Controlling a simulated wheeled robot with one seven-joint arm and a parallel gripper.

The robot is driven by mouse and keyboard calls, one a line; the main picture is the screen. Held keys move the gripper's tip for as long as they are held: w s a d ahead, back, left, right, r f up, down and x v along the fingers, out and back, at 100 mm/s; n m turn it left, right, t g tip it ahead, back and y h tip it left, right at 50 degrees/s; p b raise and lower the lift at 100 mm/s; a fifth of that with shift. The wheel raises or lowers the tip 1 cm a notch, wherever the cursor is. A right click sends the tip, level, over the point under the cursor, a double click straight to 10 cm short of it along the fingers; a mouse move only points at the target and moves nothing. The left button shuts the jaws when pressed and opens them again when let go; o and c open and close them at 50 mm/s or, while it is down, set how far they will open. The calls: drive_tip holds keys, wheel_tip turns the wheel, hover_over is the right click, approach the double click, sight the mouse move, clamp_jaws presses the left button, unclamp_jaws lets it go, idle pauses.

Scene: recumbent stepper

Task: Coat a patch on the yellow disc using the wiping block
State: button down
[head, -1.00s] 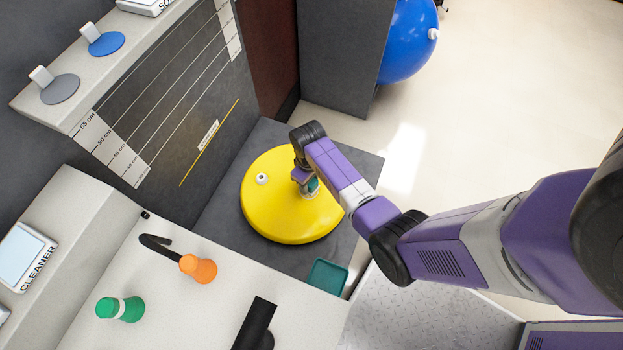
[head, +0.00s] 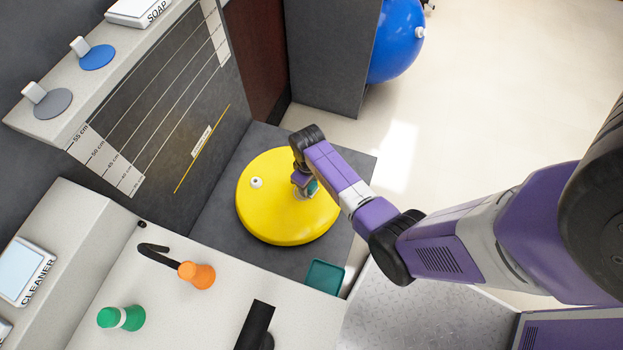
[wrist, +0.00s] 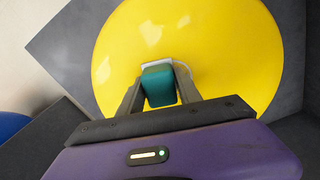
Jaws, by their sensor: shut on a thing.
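The yellow disc (head: 270,215) lies on a dark grey mat beside the lined wall board. It also fills much of the wrist view (wrist: 225,50), with a few pale glossy areas on its upper left. My gripper (head: 306,190) is over the right part of the disc. In the wrist view my gripper (wrist: 160,88) is shut on the teal wiping block (wrist: 158,84). A pale edge shows under the block, at the disc's surface. I cannot tell if the block touches the disc. A small white knob (head: 256,183) stands on the disc's left part.
A teal tray (head: 325,276) sits at the bench edge near the disc. A blue ball (head: 395,40) is beyond the dark cabinet.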

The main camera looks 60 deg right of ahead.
drive_tip(key=shift+w+a, duration=0.35)
drive_tip(key=shift+w, duration=0.55)
drive_tip(key=shift+s+d+r+p, duration=0.1)
drive_tip(key=shift+s+d+p, duration=0.2)
drive_tip(key=shift+s, duration=0.45)
drive_tip(key=shift+s+d+p, duration=0.15)
drive_tip(key=shift+s+p, duration=0.2)
drive_tip(key=shift+s, duration=0.35)
drive_tip(key=shift+w, duration=0.15)
drive_tip(key=shift+w+a+b, duration=0.25)
drive_tip(key=shift+w, duration=0.4)
drive_tip(key=shift+w+a+b, duration=0.2)
drive_tip(key=shift+w, duration=0.4)
